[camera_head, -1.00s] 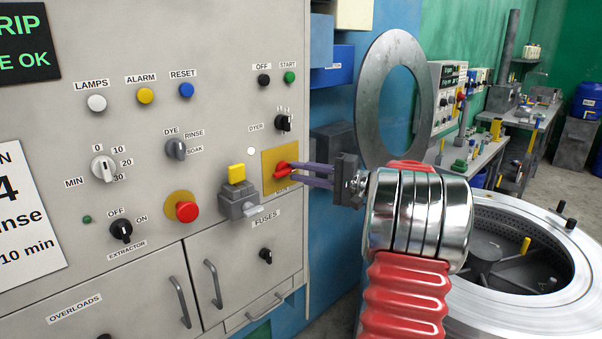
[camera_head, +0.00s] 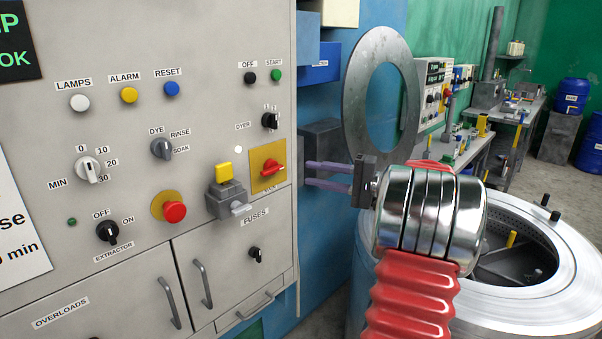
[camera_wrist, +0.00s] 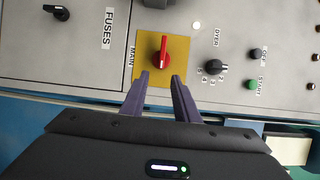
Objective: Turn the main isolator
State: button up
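The main isolator is a red rotary handle (camera_head: 270,169) on a yellow plate (camera_head: 267,153) at the panel's right edge. Its handle lies roughly level across the plate in the head view. In the wrist view the red handle (camera_wrist: 163,49) stands upright in the picture, beside the sideways label MAIN. My gripper (camera_head: 306,175) is open and empty, its two purple fingers pointing at the plate from the right. The wrist view shows the fingertips (camera_wrist: 161,77) spread apart, short of the handle, with nothing between them.
A grey switch box with a yellow top (camera_head: 225,190) and a red emergency button (camera_head: 174,212) are left of the isolator. The black dyer selector (camera_head: 270,121) is just above. A large metal ring (camera_head: 354,110) and an open drum (camera_head: 535,270) are to the right.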

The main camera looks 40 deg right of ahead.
jog(key=v, duration=0.5)
jog(key=shift+s+d, duration=0.15)
jog(key=shift+s, duration=0.2)
jog(key=shift+f, duration=0.1)
notch_tip(320, 180, down, 11)
jog(key=s+a+m+g+h, duration=0.2)
jog(key=a+m+g, duration=0.1)
jog(key=g, duration=0.1)
jog(key=s+a+f+n+g, duration=0.1)
jog(key=a+f+g, duration=0.2)
jog(key=a, duration=0.3)
jog(key=s+a+f+n+g, duration=0.1)
jog(key=a+f+g, duration=0.2)
jog(key=a, duration=0.4)
jog(key=s+a+r+n+h, duration=0.1)
jog(key=a+n, duration=0.3)
jog(key=a, duration=0.5)
jog(key=s+a+r+n+h, duration=0.2)
jog(key=s+a+n, duration=0.2)
jog(key=a, duration=0.6)
jog(key=s+a+r+n+h, duration=0.1)
jog(key=s+a+n+h, duration=0.1)
jog(key=a+n, duration=0.4)
jog(key=s+a, duration=0.1)
jog(key=a, duration=0.3)
jog(key=shift+a+r+g, duration=0.2)
jog(key=shift+a+g, duration=0.05)
jog(key=shift+g, duration=0.15)
